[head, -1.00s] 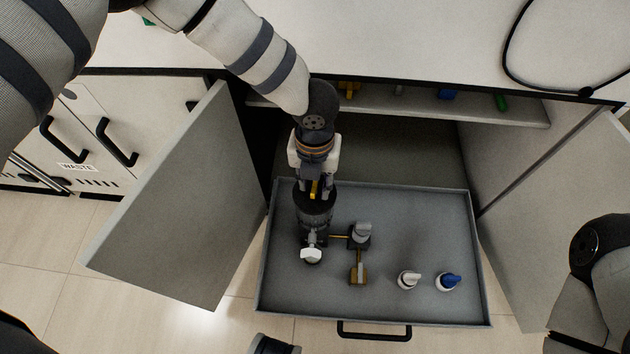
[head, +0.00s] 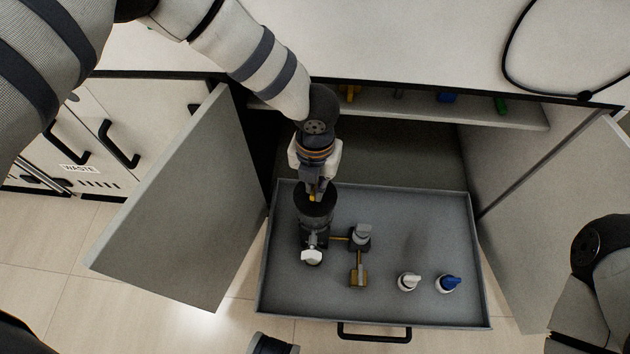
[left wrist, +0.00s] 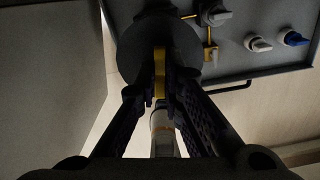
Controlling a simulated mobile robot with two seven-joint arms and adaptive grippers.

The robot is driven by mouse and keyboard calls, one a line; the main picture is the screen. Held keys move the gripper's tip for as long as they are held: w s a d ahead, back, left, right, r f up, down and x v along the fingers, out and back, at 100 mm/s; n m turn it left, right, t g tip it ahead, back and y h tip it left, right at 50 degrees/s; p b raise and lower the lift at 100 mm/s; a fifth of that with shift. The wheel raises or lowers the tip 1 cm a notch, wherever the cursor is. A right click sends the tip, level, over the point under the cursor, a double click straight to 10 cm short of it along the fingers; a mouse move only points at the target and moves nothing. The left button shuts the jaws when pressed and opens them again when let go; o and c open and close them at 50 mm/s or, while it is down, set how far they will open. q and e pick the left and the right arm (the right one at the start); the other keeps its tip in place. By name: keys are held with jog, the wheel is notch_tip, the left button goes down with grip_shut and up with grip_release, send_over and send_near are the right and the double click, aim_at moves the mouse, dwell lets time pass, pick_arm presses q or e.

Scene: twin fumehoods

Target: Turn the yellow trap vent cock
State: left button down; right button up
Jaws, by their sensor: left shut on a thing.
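The yellow trap vent cock (head: 313,198) sits on top of a dark round trap body (head: 314,220) at the left of the pulled-out grey drawer. My left gripper (head: 315,192) reaches down from above and is shut on the cock. In the left wrist view the yellow handle (left wrist: 159,75) stands between my two fingers (left wrist: 160,95). The fingers hide part of it, so its exact angle is hard to tell.
Beside the trap, the grey drawer (head: 420,215) holds a grey-knobbed valve (head: 361,235), a brass fitting (head: 359,279), a white knob (head: 409,281) and a blue knob (head: 448,283). Open cabinet doors stand at left (head: 170,205) and right (head: 555,225). A shelf (head: 420,108) is behind.

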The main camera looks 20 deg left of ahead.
aim_at(315, 187)
pick_arm(q)
jog(key=m+p, duration=0.1)
jog(key=m, duration=0.3)
jog(key=m+p, duration=0.1)
jog(key=m, duration=0.3)
jog(key=shift+m, duration=0.4)
jog(key=m, duration=0.6)
jog(key=shift+m, duration=0.3)
jog(key=c, duration=1.7)
grip_release()
notch_tip(315, 187, up, 12)
